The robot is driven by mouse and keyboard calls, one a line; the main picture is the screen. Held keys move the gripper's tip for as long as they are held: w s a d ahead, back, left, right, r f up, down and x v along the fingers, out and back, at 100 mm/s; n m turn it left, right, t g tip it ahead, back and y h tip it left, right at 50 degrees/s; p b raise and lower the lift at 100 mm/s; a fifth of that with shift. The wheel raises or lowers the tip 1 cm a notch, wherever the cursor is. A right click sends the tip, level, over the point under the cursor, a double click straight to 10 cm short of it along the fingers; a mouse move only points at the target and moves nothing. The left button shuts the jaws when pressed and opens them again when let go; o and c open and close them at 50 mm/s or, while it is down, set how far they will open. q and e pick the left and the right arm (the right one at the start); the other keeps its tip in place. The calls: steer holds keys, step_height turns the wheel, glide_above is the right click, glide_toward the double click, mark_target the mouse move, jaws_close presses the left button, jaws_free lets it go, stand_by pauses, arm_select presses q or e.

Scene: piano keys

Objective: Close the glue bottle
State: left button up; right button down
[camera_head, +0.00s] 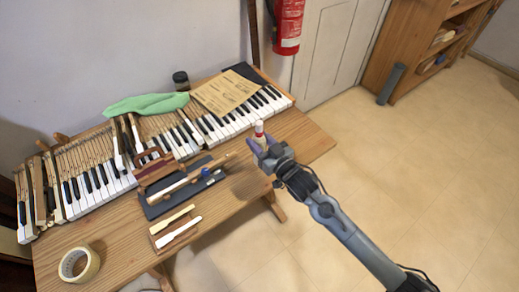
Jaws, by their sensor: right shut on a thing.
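The glue bottle (259,128) is small and whitish with some red on it. It stands roughly upright between the fingers of my right gripper (261,144), at the right part of the wooden table. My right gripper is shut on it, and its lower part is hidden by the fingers. I cannot tell whether a separate cap is on the bottle or elsewhere. My left gripper is not in view.
The table's right end is clear.

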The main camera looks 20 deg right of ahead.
steer(key=shift+f+b, duration=0.6)
steer(key=shift+f, duration=1.35)
steer(key=shift+f, duration=0.15)
steer(key=c, duration=0.6)
jaws_free()
